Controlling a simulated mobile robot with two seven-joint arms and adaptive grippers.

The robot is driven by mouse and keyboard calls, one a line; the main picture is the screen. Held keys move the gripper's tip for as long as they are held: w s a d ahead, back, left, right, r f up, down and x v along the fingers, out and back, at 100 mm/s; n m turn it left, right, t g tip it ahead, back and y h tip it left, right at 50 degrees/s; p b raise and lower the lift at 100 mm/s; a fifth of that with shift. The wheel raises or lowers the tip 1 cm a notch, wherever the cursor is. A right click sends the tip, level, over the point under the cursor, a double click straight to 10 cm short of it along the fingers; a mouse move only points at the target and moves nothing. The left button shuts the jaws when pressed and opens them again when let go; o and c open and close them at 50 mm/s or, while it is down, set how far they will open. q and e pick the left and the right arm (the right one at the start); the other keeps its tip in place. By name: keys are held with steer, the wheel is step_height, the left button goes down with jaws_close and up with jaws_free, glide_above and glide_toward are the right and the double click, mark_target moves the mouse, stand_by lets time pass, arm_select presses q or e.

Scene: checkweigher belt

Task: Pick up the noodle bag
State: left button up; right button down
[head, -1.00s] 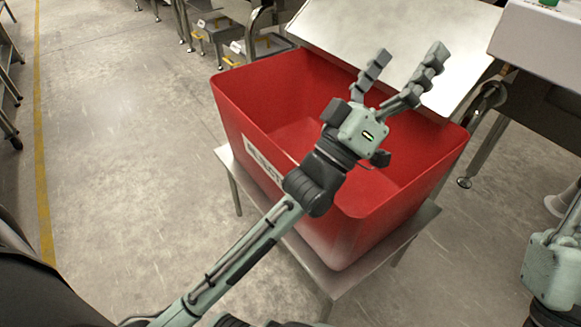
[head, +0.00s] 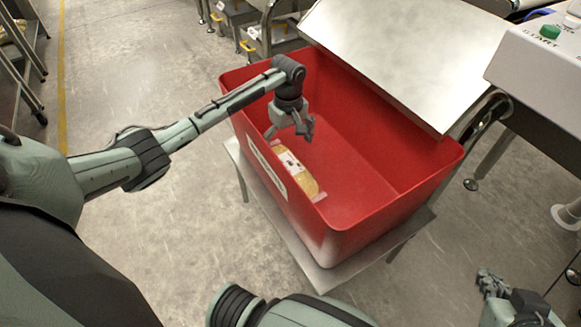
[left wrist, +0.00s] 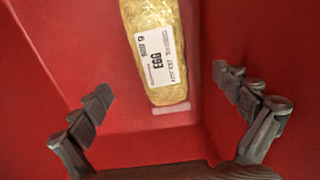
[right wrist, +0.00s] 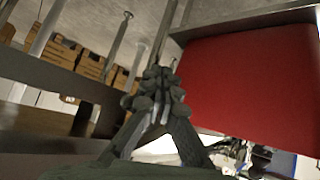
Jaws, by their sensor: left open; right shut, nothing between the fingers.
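The noodle bag (head: 297,173) lies on the floor of the red reject bin (head: 385,205), along its near left wall. It is a golden yellow pack with a white label, and in the left wrist view the bag (left wrist: 156,50) shows the word EGG. My left gripper (head: 291,134) points down inside the bin, above the bag's far end. In the left wrist view its fingers (left wrist: 172,112) are spread wide and empty, with the bag ahead between them and apart from both. My right gripper (head: 488,277) is at the lower right, outside the bin; its fingers (right wrist: 160,85) are together and empty.
The bin stands on a low metal table (head: 326,276). A steel chute plate (head: 410,55) overhangs its back edge. A control box with a green button (head: 550,32) is at the upper right. The bin floor right of the bag is clear.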

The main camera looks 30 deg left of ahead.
mark_target(289, 163)
arm_select(q)
step_height(289, 163, down, 2)
steer(key=shift+f, duration=0.1)
steer(key=f+b, duration=0.1)
steer(key=f, duration=0.3)
steer(key=shift+s+d+f+b, duration=0.15)
steer(key=shift+d+f+b, duration=0.05)
steer(key=shift+f+b, duration=0.2)
steer(key=c, duration=1.6)
steer(key=shift+r, duration=0.15)
steer(key=c, duration=0.4)
arm_select(e)
steer(key=w+a+r+t+y, duration=0.3)
steer(key=w+a+r+t, duration=0.1)
steer(key=a+r, duration=0.2)
steer(key=shift+r+n+t, duration=0.3)
steer(key=shift+r, duration=0.4)
